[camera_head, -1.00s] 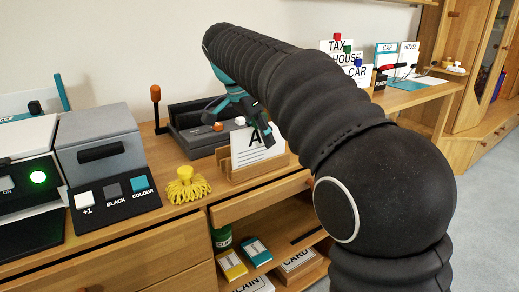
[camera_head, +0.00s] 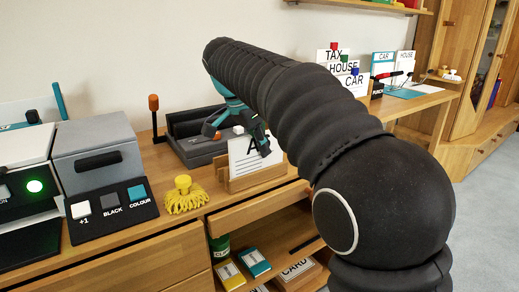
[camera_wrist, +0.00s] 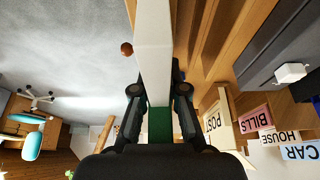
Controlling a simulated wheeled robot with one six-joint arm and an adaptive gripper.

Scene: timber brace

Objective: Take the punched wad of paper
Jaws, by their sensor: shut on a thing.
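The wad of paper (camera_head: 246,158) is a white upright sheaf with printed lines and large black letters, partly covered by my fingers. It stands in a small wooden holder (camera_head: 243,184) on the wooden counter. My gripper (camera_head: 236,131) reaches down from above and is shut on the wad's upper part. In the wrist view the wad (camera_wrist: 153,45) is a pale strip running up between the two fingers of my gripper (camera_wrist: 159,92). I cannot tell whether it is punched, or whether its lower edge still touches the holder.
A grey punch-like machine (camera_head: 190,140) stands behind the holder. Labelled upright cards (camera_head: 343,72) stand to the right. An open shelf (camera_head: 290,250) lies below the counter.

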